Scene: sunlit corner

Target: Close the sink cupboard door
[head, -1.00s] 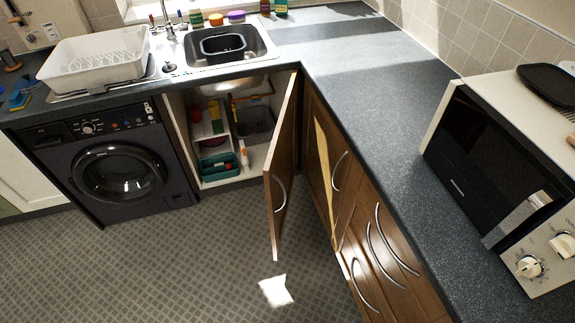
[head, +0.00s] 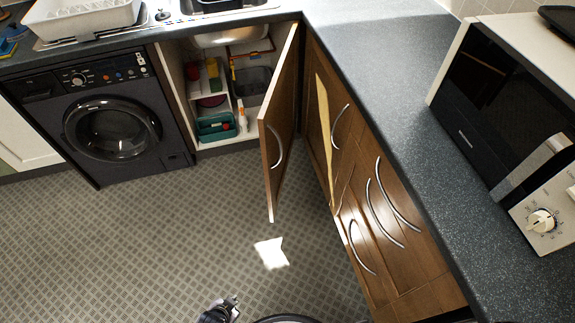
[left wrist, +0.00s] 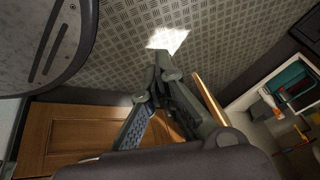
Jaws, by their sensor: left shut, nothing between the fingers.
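The sink cupboard door (head: 279,125) is brown wood with a curved metal handle (head: 277,148). It stands wide open, swung out over the floor near the right-hand cupboards. The sink cupboard (head: 222,140) is open beneath the sink, its inside showing. My left gripper (head: 228,303) is low at the bottom edge of the head view, over the floor, apart from the door. In the left wrist view its fingers (left wrist: 158,66) are shut and empty, and the door shows as a narrow strip (left wrist: 209,97) beyond them. My right gripper is not in view.
A black washing machine (head: 115,125) stands left of the open cupboard. Brown cupboards and drawers (head: 385,215) line the right side under the worktop (head: 375,95). A teal caddy (head: 216,126) sits inside the cupboard. The tiled floor (head: 150,240) is clear.

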